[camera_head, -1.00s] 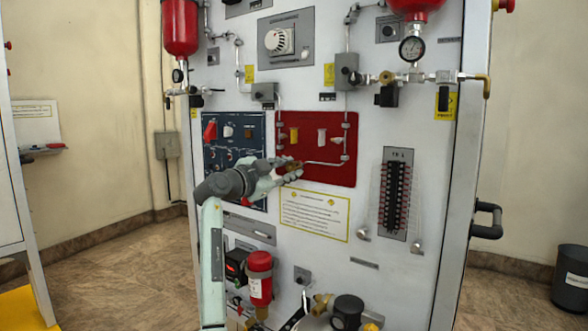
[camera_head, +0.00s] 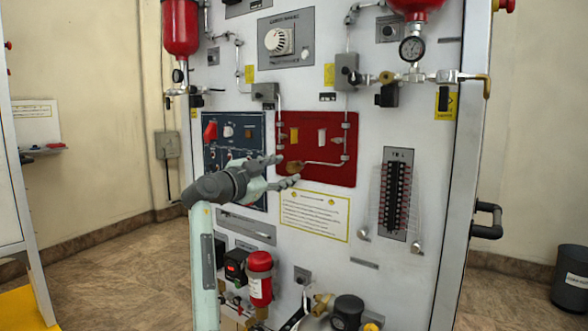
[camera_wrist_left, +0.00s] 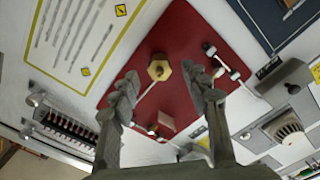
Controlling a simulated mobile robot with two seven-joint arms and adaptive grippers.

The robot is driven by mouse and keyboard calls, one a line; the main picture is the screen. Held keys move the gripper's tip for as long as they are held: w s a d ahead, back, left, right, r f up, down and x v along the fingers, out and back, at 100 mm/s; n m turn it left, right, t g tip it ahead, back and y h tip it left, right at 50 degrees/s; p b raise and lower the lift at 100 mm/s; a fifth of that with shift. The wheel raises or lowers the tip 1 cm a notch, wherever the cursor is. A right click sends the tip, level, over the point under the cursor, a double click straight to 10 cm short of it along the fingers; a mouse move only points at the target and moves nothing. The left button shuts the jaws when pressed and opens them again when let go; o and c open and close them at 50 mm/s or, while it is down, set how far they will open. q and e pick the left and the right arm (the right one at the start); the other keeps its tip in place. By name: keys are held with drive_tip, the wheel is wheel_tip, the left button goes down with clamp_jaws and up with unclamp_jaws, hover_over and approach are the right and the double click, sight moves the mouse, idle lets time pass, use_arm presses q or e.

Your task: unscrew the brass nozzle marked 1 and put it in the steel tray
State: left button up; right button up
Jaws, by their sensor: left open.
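The brass nozzle (camera_head: 294,167) sits at the lower left of the red panel (camera_head: 335,178), at the end of a thin pipe. In the left wrist view its hexagonal brass body (camera_wrist_left: 159,69) faces the camera. No number 1 can be read on it. My left gripper (camera_head: 288,169) is open, one finger above and one below the nozzle. In the left wrist view the two fingertips (camera_wrist_left: 160,76) frame the nozzle with visible gaps on both sides, and nothing is gripped. My right gripper and the steel tray are not in view.
A blue switch panel (camera_head: 222,130) lies left of the red panel. A white instruction plate (camera_head: 314,215) is just below. Pipes, a pressure gauge (camera_head: 412,48) and valves stick out above. A red cylinder (camera_head: 259,278) and a black knob (camera_head: 347,312) protrude lower down.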

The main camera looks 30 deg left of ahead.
use_arm(q)
drive_tip(key=m, duration=0.1)
drive_tip(key=s+m, duration=0.1)
drive_tip(key=m, duration=0.1)
drive_tip(key=shift+s, duration=0.1)
drive_tip(key=shift+m, duration=0.4)
drive_tip(key=m, duration=0.3)
drive_tip(key=m, duration=0.3)
drive_tip(key=shift+m, duration=0.3)
